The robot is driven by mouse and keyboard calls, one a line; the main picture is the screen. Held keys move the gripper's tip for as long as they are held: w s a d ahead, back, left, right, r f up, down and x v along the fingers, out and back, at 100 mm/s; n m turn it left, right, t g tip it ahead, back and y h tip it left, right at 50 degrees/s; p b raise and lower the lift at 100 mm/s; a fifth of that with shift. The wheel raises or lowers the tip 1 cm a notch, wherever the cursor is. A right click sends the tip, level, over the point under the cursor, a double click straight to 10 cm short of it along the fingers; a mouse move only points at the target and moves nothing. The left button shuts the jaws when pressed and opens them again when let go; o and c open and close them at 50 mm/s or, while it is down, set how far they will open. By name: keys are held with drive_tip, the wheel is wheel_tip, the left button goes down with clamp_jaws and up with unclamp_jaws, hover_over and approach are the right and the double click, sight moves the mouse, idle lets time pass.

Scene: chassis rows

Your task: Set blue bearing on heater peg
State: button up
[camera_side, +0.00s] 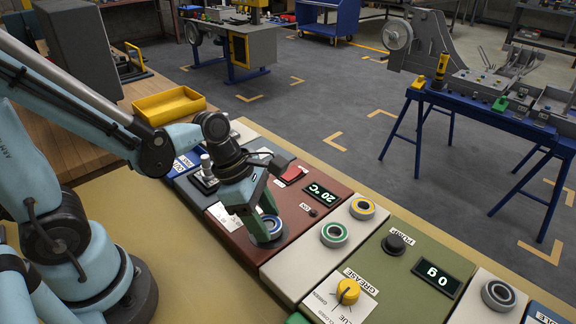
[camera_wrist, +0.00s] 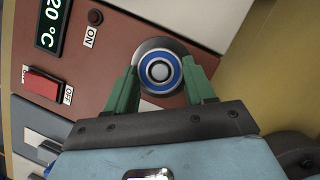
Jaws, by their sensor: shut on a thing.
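The blue bearing (camera_wrist: 160,73), a metal ring with a blue band, sits around the heater peg (camera_wrist: 160,71), whose round tip shows in its bore. It also shows in the side view (camera_side: 270,226), on the red-brown heater panel (camera_side: 318,212). My gripper (camera_wrist: 161,82) has green fingers on both sides of the bearing, shut on it; in the side view my gripper (camera_side: 262,222) points down at the heater's near end. How far down the peg the bearing is, I cannot tell.
A green-banded bearing (camera_side: 334,234) and a yellow-banded bearing (camera_side: 362,208) lie on the pale strip to the right. The heater display (camera_side: 322,194) reads 20 °C, beside a red switch (camera_side: 293,174). Farther right are a grease panel (camera_side: 405,262) with a yellow knob (camera_side: 347,291) and a dark-centred bearing (camera_side: 498,295).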

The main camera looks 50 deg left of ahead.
drive_tip(key=o, duration=1.2)
drive_tip(key=shift+v, duration=6.05)
drive_tip(key=shift+r, duration=3.5)
drive_tip(key=shift+a+f, duration=0.1)
drive_tip(key=w+a+f+m+t+y, duration=0.1)
drive_tip(key=f+m, duration=0.2)
drive_tip(key=m, duration=0.5)
drive_tip(key=w+a+f+m+t+y, duration=0.1)
drive_tip(key=f+m+t, duration=0.1)
drive_tip(key=m, duration=0.6)
drive_tip(key=w+a+f+m+t+y, duration=0.1)
drive_tip(key=f+m, duration=0.2)
drive_tip(key=m, duration=0.5)
drive_tip(key=shift+a+f+m+t+y, duration=0.2)
drive_tip(key=shift+f+m+t+y, duration=0.1)
drive_tip(key=shift+f+m+t, duration=0.1)
